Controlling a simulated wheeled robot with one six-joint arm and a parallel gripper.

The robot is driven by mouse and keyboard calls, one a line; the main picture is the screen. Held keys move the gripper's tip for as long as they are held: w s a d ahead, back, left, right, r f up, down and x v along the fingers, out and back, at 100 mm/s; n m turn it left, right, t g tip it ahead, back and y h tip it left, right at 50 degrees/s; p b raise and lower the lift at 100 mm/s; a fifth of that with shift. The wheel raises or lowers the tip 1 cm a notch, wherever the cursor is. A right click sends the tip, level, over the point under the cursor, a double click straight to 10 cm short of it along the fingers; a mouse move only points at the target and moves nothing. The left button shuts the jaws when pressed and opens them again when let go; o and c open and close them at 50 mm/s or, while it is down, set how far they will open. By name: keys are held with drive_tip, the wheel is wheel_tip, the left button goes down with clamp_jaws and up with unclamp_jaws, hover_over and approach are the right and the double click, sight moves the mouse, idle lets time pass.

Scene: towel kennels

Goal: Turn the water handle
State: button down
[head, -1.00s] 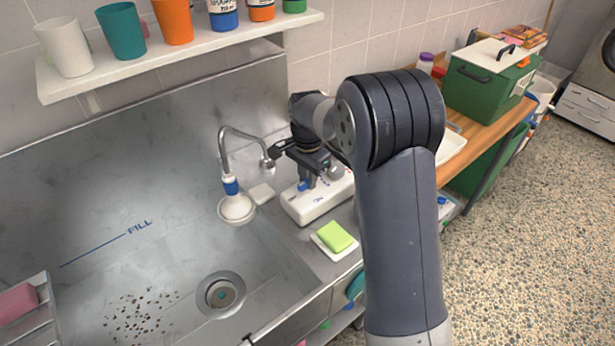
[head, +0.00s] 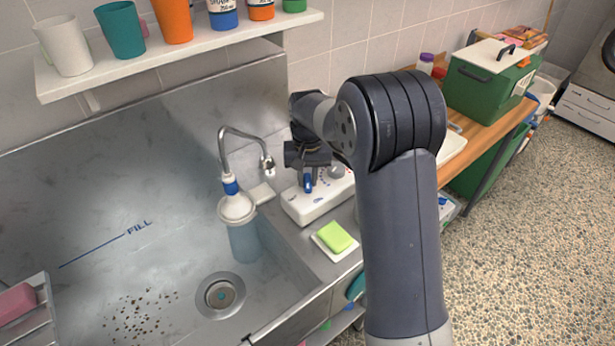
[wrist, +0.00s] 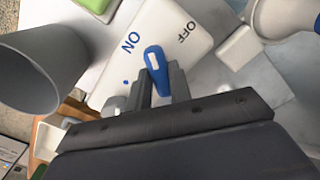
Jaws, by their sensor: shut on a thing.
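The blue water handle (wrist: 155,62) is on a white control box (wrist: 175,25) lettered ON and OFF. In the wrist view the handle lies between my gripper's fingers (wrist: 161,88), and my gripper is shut on it. The handle's white-striped end shows near the ON lettering. In the head view my gripper (head: 307,176) is above the control box (head: 318,203), and part of the blue handle (head: 308,183) shows below it.
The steel sink (head: 150,255) fills the left, with a drain (head: 220,295) and dark specks. A green soap (head: 335,236) lies on a dish beside the box. A shelf (head: 170,62) with cups hangs above. A grey cylinder (wrist: 40,65) stands close by in the wrist view.

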sight(307, 180)
drive_tip(key=shift+n, duration=0.5)
drive_tip(key=c, duration=1.3)
unclamp_jaws()
wheel_tip(307, 180, up, 11)
drive_tip(key=shift+f+b, duration=0.1)
drive_tip(key=shift+b, duration=0.45)
